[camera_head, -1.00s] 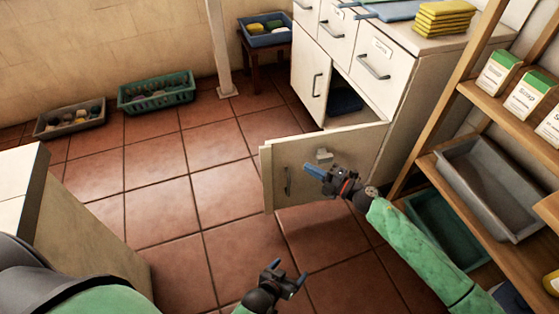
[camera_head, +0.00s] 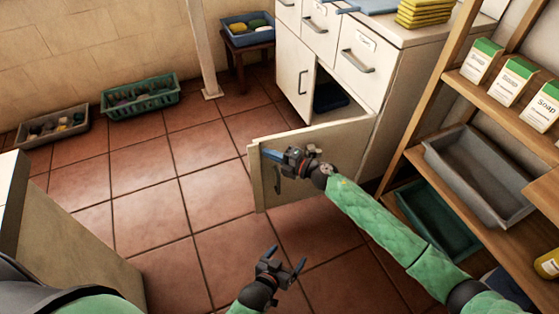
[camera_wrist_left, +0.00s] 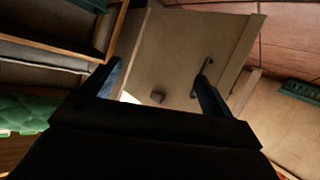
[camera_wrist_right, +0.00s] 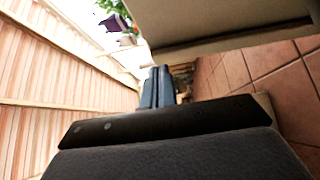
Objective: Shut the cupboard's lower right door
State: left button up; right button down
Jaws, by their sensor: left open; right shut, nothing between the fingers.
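The cupboard's lower right door (camera_head: 315,180) stands wide open, its right side at the cupboard and its free edge to the left. Its handle (camera_head: 278,180) faces me. My right gripper (camera_head: 270,154) is shut and empty, in front of the door's upper part near the free edge; whether it touches is unclear. In the right wrist view its shut fingers (camera_wrist_right: 158,88) are beside a pale panel (camera_wrist_right: 220,25). My left gripper (camera_head: 286,258) is open and empty, low in front of the door. The left wrist view shows the door (camera_wrist_left: 185,45) beyond its fingers.
The cupboard (camera_head: 385,115) has drawers above the open compartment, which holds a dark blue bin (camera_head: 330,97). A wooden shelf (camera_head: 425,160) with soap boxes and trays stands close on the right. Tiled floor (camera_head: 180,185) is clear left of the door. A pale counter (camera_head: 65,250) is at left.

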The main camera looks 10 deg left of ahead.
pick_arm(q)
jog(key=shift+t, duration=0.7)
jog(key=shift+w+r, duration=0.3)
jog(key=shift+r, duration=0.35)
jog(key=shift+w+r, duration=0.35)
jog(key=shift+r, duration=0.3)
jog(key=shift+w+r, duration=0.3)
jog(key=shift+r, duration=0.35)
pick_arm(e)
jog(key=shift+w+a, duration=0.35)
jog(key=shift+w, duration=0.2)
jog(key=shift+w+a, duration=0.3)
jog(key=shift+w, duration=0.25)
